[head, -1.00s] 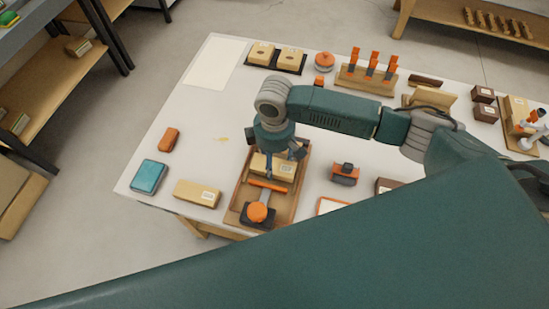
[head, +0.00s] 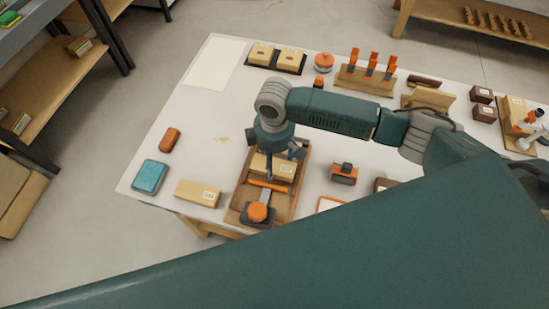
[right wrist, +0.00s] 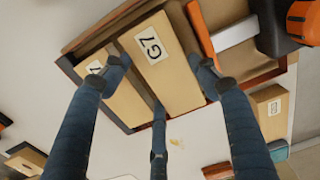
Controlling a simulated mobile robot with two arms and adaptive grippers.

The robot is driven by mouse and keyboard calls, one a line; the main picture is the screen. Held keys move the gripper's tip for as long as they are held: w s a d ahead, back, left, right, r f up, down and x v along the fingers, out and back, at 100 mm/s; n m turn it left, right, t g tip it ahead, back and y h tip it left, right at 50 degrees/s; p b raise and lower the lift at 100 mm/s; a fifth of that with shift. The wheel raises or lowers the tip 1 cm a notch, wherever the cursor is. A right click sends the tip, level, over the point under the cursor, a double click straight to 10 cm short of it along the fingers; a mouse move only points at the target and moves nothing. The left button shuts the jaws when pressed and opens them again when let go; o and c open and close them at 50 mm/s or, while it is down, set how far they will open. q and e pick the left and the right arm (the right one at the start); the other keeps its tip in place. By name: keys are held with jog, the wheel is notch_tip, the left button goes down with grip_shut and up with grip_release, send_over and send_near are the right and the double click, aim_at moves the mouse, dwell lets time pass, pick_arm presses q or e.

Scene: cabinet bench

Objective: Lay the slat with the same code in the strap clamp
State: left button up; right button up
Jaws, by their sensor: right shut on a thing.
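The strap clamp is a wooden tray (head: 234,211) with an orange bar (head: 268,186), a grey shaft and an orange knob (head: 257,211) at its front. A pale wooden slat with a white label (head: 285,168) lies within the tray, behind the bar. In the right wrist view the slat (right wrist: 172,85) reads "G7". My right gripper (head: 274,157) is shut on this slat, its fingers (right wrist: 160,76) on both sides. A second label (right wrist: 95,67) beside the slat is partly hidden by a finger, so its code is unclear. My left gripper is out of view.
Left of the tray lie another labelled wooden block (head: 197,193), a teal box (head: 149,176) and an orange block (head: 169,139). An orange-and-dark tool (head: 344,173) stands to the right. Holders and blocks line the back. The table's left middle is mostly clear.

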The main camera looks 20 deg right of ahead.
jog(key=shift+f, duration=0.3)
dwell(0.6)
jog(key=shift+f+p, duration=0.2)
jog(key=shift+p, duration=0.75)
dwell(0.6)
jog(key=o, duration=1.7)
jog(key=shift+c, duration=0.2)
jog(key=shift+r, duration=0.1)
